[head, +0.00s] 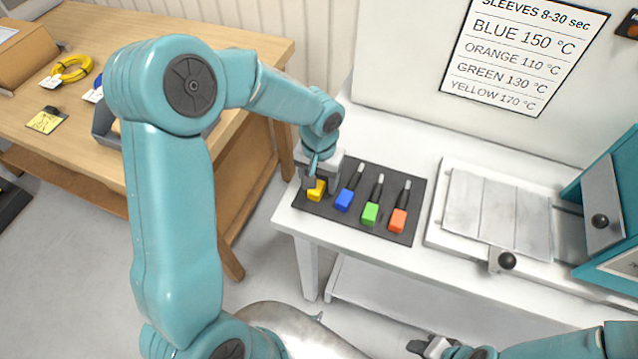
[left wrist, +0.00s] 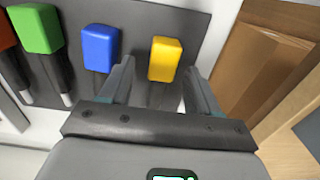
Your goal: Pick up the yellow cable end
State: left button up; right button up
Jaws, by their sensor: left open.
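The yellow cable end (head: 316,190) lies at the left end of a dark mat (head: 335,215) on the white bench. My left gripper (head: 309,177) is just above it and hides part of it. In the left wrist view the yellow block (left wrist: 166,58) shows between and beyond the two open fingers (left wrist: 158,88), with no visible contact. Its dark lower part is partly hidden by the gripper. Blue (head: 344,199), green (head: 370,213) and orange (head: 398,220) cable ends lie in a row to its right. My right gripper (head: 432,345) is at the bottom edge; its jaws are unclear.
A tray with a ribbed metal plate (head: 497,215) and black knobs stands right of the mat, beside a teal machine (head: 610,215). A wall sign (head: 522,50) lists temperatures. A wooden table (head: 250,50) with a yellow cable coil (head: 72,68) stands left.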

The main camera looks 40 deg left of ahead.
pick_arm(q)
jog(key=shift+s+a+f, duration=0.1)
jog(key=shift+a+f, duration=0.05)
jog(key=shift+f, duration=0.55)
grip_shut()
